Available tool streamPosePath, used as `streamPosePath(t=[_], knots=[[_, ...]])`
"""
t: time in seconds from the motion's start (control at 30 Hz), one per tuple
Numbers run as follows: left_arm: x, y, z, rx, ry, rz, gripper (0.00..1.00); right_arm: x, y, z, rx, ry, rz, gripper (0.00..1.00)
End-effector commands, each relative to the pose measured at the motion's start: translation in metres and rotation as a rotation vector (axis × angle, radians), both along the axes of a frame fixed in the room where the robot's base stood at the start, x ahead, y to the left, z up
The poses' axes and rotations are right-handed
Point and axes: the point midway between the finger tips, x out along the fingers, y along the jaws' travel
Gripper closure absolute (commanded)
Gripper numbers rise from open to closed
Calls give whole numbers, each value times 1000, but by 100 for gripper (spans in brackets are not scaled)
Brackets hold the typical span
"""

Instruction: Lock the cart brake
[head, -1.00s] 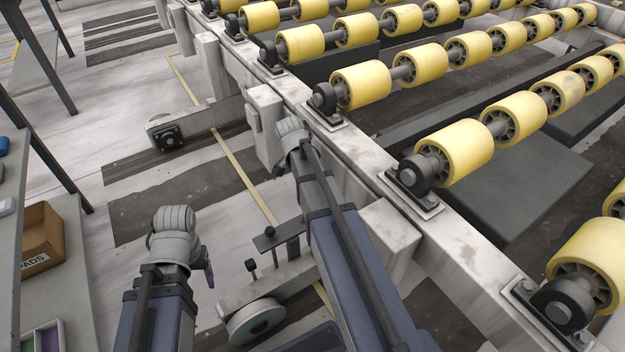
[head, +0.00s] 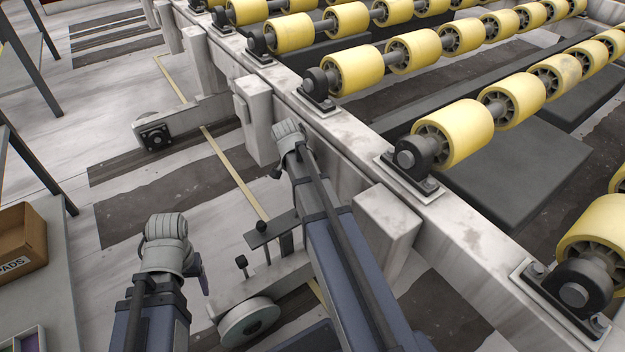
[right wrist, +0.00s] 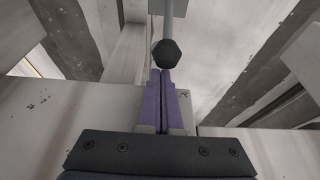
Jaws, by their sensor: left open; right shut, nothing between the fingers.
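The cart is a white steel frame (head: 455,225) carrying rows of yellow rollers. Low on its near side are a caster wheel (head: 249,320), a dark flat bracket (head: 271,229) and a small black knob (head: 241,261) on a short stem. My left gripper (head: 202,275) points down left of the wheel, open and mostly hidden by its arm. My right gripper is hidden behind its arm in the head view. In the right wrist view its purple fingers (right wrist: 161,76) are shut and empty. A black knob (right wrist: 166,54) on a grey rod appears just beyond their tips; contact is unclear.
A cardboard box (head: 22,240) stands on a grey shelf (head: 62,295) at the left. White posts (head: 256,118) rise near my right arm. The floor between shelf and cart is open.

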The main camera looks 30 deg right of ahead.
Motion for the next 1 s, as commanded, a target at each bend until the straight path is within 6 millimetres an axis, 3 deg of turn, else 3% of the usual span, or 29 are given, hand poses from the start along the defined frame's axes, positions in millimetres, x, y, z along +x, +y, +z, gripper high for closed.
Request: streamPosePath(t=[0.27,0.63,1.0], knots=[[0,0,-9,0,0,2,30,-3,25,5,-151,-11,6,100],[0,0,-46,0,-1,10,30,-5,70,7,-449,-36,6,100],[0,0,-50,0,-1,12,30,-7,90,8,-480,-39,1,100]])
